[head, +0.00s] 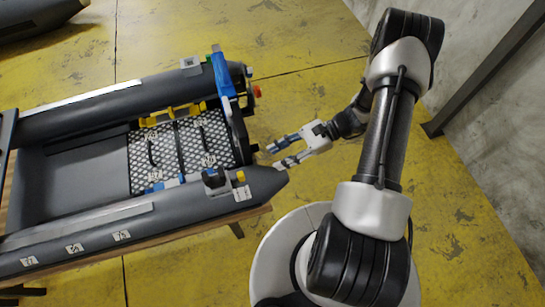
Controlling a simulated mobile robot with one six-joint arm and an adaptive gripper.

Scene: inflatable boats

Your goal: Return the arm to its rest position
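My arm rises from the base at the lower right and bends back toward the boat. My gripper (279,156) points left, in the air close to the stern end of a grey inflatable boat (95,112). Its two fingers are spread apart with nothing visible between them. The fingertips appear near the end of the boat's nearer tube (215,199); I cannot tell the exact gap or whether they touch.
The boat lies on a wooden stand (237,229). It holds a patterned floor panel (140,178), yellow parts (165,114) and a blue part (222,76) at the stern. A grey wall (500,150) and dark post (480,72) stand right. Yellow floor (300,35) is clear behind.

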